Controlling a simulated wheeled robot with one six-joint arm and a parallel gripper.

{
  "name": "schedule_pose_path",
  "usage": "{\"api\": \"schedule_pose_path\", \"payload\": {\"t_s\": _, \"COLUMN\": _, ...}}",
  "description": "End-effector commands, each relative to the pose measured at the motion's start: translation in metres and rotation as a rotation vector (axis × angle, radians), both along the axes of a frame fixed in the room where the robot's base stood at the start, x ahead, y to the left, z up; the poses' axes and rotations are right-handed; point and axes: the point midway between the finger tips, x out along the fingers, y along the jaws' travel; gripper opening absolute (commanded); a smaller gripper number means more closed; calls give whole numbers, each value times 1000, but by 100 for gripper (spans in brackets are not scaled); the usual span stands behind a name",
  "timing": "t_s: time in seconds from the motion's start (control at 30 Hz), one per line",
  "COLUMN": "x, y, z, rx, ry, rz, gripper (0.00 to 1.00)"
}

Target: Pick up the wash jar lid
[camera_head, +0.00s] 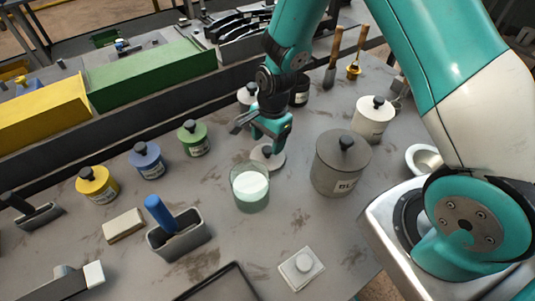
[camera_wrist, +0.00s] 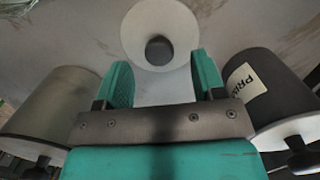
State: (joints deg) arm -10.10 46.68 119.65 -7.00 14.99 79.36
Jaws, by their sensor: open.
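The wash jar lid, a pale round disc with a dark knob (camera_head: 266,157), lies on the grey table behind an open glass jar (camera_head: 250,187) of pale liquid. In the wrist view the lid (camera_wrist: 135,38) shows flat with its knob upward, just beyond the fingertips. My gripper (camera_head: 264,137) hangs above and slightly behind the lid in the head view and hides part of it. In the wrist view its two teal fingers (camera_wrist: 162,80) are spread apart with nothing between them; the lid's near edge is in line with the gap.
A large grey jar (camera_head: 338,170) stands right of the lid. Two jars flank my gripper: a dark one with a "PRIM" label (camera_wrist: 268,95) and a grey-green one (camera_wrist: 52,108). Green (camera_head: 194,140), blue and yellow jars stand left. The table front is partly clear.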

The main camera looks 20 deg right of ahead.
Motion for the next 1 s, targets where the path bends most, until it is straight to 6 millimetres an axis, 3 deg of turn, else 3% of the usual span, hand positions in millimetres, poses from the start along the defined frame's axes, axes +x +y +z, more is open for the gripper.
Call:
{"api": "schedule_pose_path", "payload": {"t_s": 0.27, "x": -3, "y": 3, "z": -36, "rx": -1, "ry": 3, "rz": 0, "gripper": 63}}
{"api": "schedule_pose_path", "payload": {"t_s": 0.57, "x": -3, "y": 3, "z": -41, "rx": 0, "ry": 0, "rz": 0, "gripper": 63}}
{"api": "schedule_pose_path", "payload": {"t_s": 0.8, "x": -3, "y": 3, "z": -41, "rx": 0, "ry": 1, "rz": 0, "gripper": 8}}
{"api": "schedule_pose_path", "payload": {"t_s": 1.0, "x": -3, "y": 3, "z": -40, "rx": 0, "ry": 1, "rz": 0, "gripper": 8}}
